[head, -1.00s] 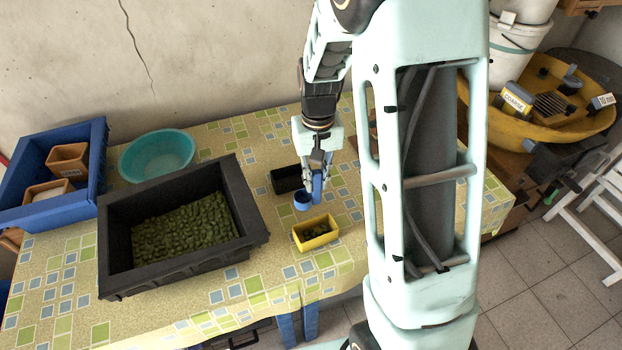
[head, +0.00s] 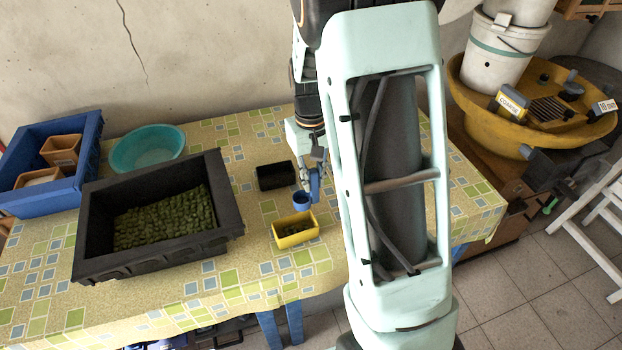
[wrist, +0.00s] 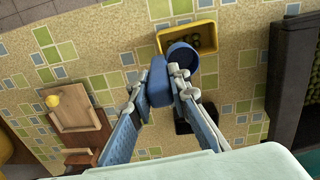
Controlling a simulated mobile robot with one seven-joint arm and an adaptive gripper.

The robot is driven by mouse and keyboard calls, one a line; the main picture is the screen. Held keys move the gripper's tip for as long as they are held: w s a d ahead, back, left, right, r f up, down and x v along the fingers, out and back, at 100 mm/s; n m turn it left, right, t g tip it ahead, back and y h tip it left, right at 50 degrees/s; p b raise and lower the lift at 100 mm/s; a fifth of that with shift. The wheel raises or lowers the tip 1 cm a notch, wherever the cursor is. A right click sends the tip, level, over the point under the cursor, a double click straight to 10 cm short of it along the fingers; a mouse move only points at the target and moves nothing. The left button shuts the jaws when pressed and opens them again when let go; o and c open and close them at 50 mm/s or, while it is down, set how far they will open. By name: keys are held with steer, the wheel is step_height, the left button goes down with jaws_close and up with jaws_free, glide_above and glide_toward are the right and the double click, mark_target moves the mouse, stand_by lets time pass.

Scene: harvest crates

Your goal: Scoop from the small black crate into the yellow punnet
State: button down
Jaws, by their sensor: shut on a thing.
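My gripper (head: 315,183) is shut on the handle of a blue scoop (head: 301,199). In the wrist view the fingers of my gripper (wrist: 159,84) pinch the blue handle, and the scoop's round cup (wrist: 183,54) overlaps the near edge of the yellow punnet (wrist: 205,28). The yellow punnet also shows in the head view (head: 297,239), with dark pieces inside.
A large black crate (head: 92,235) of green produce stands left of the punnet. Behind are a turquoise bowl (head: 147,149) and a blue crate (head: 88,160) with brown containers. Patterned cloth is clear in front of the punnet. A wooden object (wrist: 75,105) lies left in the wrist view.

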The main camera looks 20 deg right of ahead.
mark_target(300, 197)
steer(key=shift+a+h, duration=0.5)
steer(key=shift+a+f+t+h, duration=0.15)
steer(key=shift+a+f+h, duration=0.3)
steer(key=shift+h, duration=0.5)
steer(key=shift+a+f+t+h, duration=0.15)
steer(key=shift+a+f+h, duration=0.1)
steer(key=shift+a+h, duration=0.55)
steer(key=shift+s+f+h, duration=0.1)
steer(key=shift+f+h, duration=0.15)
steer(key=shift+h, duration=0.2)
steer(key=a+f+h+b, duration=0.1)
steer(key=h+b, duration=0.1)
steer(key=h, duration=0.1)
steer(key=shift+a+f+b, duration=0.3)
steer(key=shift+a+f, duration=0.1)
steer(key=shift+s+a+f+t+h+b, duration=0.15)
steer(key=shift+a+f+h+b, duration=0.3)
steer(key=shift+a+h+b, duration=0.4)
steer(key=shift+a+f+t+h+b, duration=0.15)
steer(key=shift+a+f+h+b, duration=0.4)
steer(key=shift+h, duration=0.6)
steer(key=shift+d+r, duration=0.15)
steer(key=shift+r, duration=0.05)
step_height(300, 197, up, 5)
steer(key=p, duration=0.3)
